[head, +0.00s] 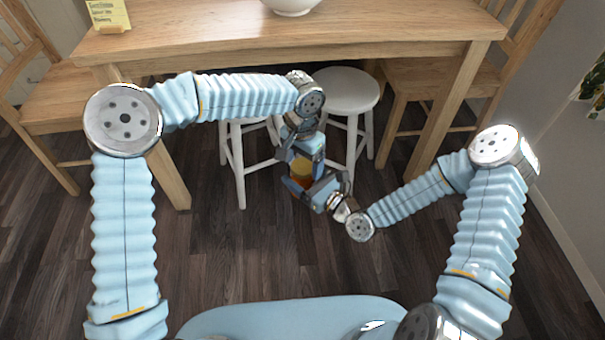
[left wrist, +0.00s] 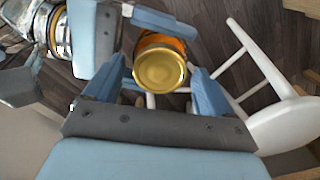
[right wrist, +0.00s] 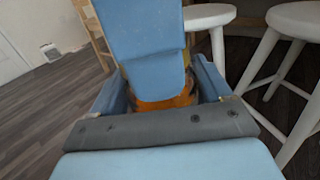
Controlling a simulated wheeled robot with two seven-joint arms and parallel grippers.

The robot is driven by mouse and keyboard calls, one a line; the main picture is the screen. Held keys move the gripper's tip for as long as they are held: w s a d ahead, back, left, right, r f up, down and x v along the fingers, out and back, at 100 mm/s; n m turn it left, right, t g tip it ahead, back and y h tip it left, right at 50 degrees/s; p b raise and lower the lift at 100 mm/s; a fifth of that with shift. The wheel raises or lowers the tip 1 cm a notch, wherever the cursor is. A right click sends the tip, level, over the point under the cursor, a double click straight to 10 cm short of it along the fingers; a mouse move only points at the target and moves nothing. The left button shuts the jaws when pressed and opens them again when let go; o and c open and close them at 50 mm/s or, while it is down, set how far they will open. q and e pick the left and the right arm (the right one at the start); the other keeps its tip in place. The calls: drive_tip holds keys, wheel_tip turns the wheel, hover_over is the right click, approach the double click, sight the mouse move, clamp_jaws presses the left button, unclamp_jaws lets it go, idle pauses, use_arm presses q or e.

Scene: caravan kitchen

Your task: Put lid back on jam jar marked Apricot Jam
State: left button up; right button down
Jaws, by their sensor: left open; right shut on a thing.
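The jam jar (head: 300,186) holds orange jam and is in the air in front of the table; no label can be read. My right gripper (head: 310,188) is shut on it, and the jar's lower part shows between the fingers in the right wrist view (right wrist: 165,102). A gold lid (left wrist: 160,70) covers the jar's mouth in the left wrist view and shows in the head view (head: 303,168). I cannot tell how firmly it sits. My left gripper (head: 303,150) is open above the jar, its fingers on either side of the lid. It hides much of the jar in the right wrist view.
A wooden table (head: 290,50) stands ahead with a white bowl (head: 291,5) and a yellow note card (head: 108,14) on it. White stools (head: 345,90) stand at its front edge, just behind my grippers. Wooden chairs flank the table. Bare dark floor lies below.

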use_arm(q)
drive_tip(key=c, duration=1.1)
drive_tip(key=o, duration=1.2)
drive_tip(key=shift+o, duration=0.2)
drive_tip(key=shift+r, duration=0.1)
wheel_tip(320, 180, up, 12)
